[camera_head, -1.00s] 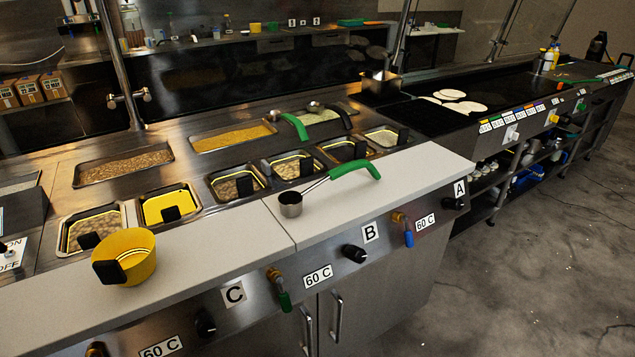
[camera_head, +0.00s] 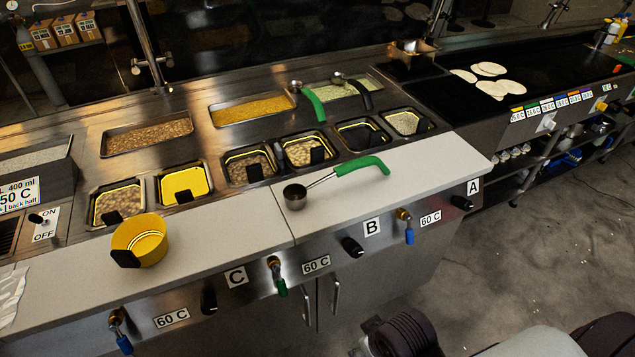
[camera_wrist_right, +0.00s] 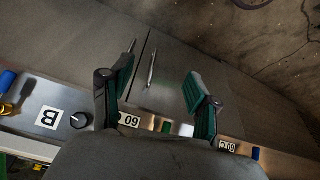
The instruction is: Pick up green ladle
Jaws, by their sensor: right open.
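A green-handled ladle lies on the white counter ledge in the head view. Its metal cup (camera_head: 295,197) points left and its green handle (camera_head: 362,166) points right. A second green-handled ladle (camera_head: 315,104) rests at the back between the yellow and pale green food trays. My right gripper (camera_wrist_right: 158,72) is open and empty in the right wrist view. It faces the cabinet front and floor, with no ladle visible there. A dark part of my right arm shows at the bottom of the head view, apart from the ladle. My left gripper is not in view.
A yellow bowl (camera_head: 139,239) stands on the ledge at left. A black-handled ladle (camera_head: 355,89) lies at the back. Several food pans sit behind the ledge. Knobs and valves stick out from the front panel (camera_head: 250,281). The ledge around the front ladle is clear.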

